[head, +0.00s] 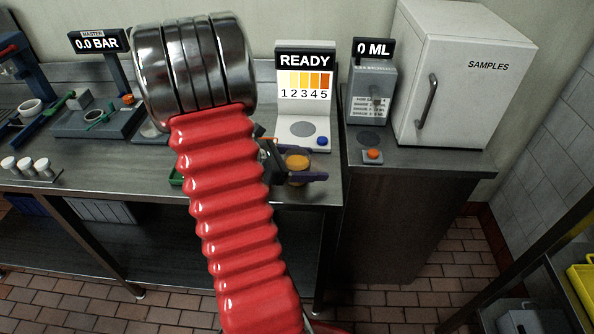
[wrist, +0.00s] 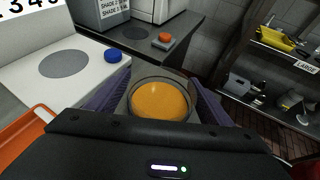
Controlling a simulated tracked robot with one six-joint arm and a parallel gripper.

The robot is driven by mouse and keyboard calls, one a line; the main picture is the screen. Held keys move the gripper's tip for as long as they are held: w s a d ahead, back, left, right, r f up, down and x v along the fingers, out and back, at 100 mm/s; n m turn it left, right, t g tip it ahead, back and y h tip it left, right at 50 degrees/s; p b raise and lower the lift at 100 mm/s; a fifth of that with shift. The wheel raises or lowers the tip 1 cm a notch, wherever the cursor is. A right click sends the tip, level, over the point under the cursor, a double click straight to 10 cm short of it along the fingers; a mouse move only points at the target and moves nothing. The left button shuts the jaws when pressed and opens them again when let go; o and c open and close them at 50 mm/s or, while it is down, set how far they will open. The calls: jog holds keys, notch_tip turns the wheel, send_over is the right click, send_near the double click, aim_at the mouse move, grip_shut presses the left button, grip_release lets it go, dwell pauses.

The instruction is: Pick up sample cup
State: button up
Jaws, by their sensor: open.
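The sample cup is a clear round cup holding orange-amber liquid. In the head view the cup (head: 297,162) is near the front right of the steel bench. In the wrist view the cup (wrist: 160,101) lies between the two purple fingers of my gripper (wrist: 160,82). The gripper is open, with one finger on each side of the cup; I cannot tell whether either touches it. In the head view my gripper (head: 292,164) is partly hidden behind my red arm sleeve. The cup's base is hidden.
The READY tester (head: 305,60) with a grey disc and blue button stands just behind the cup. A grey dispenser (head: 371,90) and white SAMPLES cabinet (head: 450,80) stand on the counter to the right. An orange tray (wrist: 22,135) lies at left in the wrist view.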

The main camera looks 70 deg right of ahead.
jog(key=shift+c, duration=0.5)
jog(key=c, duration=1.2)
jog(key=shift+r, duration=0.15)
notch_tip(320, 180, up, 10)
jog(key=shift+f, duration=0.1)
